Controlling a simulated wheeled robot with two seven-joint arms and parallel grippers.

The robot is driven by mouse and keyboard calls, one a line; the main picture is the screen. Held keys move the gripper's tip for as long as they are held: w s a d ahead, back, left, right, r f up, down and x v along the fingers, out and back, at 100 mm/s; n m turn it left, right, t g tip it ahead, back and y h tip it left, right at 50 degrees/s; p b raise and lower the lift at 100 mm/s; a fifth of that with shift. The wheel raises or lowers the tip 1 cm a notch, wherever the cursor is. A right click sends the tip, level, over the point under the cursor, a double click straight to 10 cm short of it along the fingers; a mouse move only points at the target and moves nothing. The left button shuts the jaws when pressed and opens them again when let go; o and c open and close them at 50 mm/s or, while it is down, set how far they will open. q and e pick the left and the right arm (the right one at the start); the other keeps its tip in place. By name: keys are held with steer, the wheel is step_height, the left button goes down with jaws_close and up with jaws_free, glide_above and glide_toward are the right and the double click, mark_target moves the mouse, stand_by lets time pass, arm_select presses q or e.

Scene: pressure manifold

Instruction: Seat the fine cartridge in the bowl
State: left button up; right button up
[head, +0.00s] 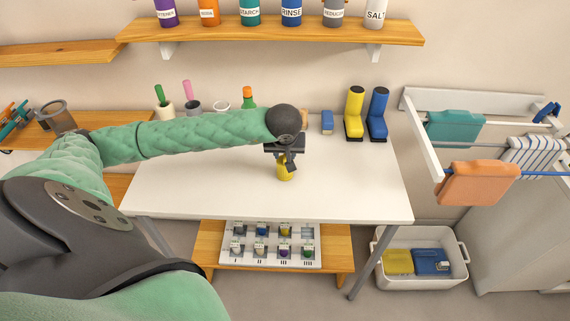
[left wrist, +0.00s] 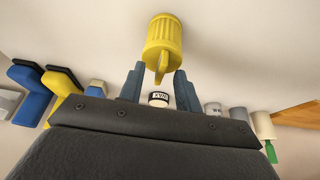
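A yellow ribbed cylinder with a fin-like handle stands on the white table (head: 190,190). It shows in the head view (head: 285,173) partly covered by my gripper, and in the left wrist view (left wrist: 163,42) just beyond the fingertips. I cannot tell whether it is the cartridge or the bowl. My left gripper (head: 287,155) is above it. In the left wrist view its two fingers (left wrist: 159,86) stand apart on either side of the fin, with gaps visible. No clearly identifiable fine cartridge shows. My right gripper is out of view.
A rack of several small labelled pieces (head: 269,262) sits on the low shelf. Yellow boots (head: 354,112) and blue boots (head: 377,115) stand at the table's back right. A white bin (head: 420,281) is on the floor. The table's front and right are clear.

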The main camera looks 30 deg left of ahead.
arm_select(q)
steer(key=shift+w+a+f, duration=0.1)
steer(key=shift+f, duration=0.25)
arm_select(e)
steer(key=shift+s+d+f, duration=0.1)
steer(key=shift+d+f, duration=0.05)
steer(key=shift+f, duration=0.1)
arm_select(q)
jaws_close()
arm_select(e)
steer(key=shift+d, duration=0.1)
arm_select(q)
steer(key=shift+r, duration=0.1)
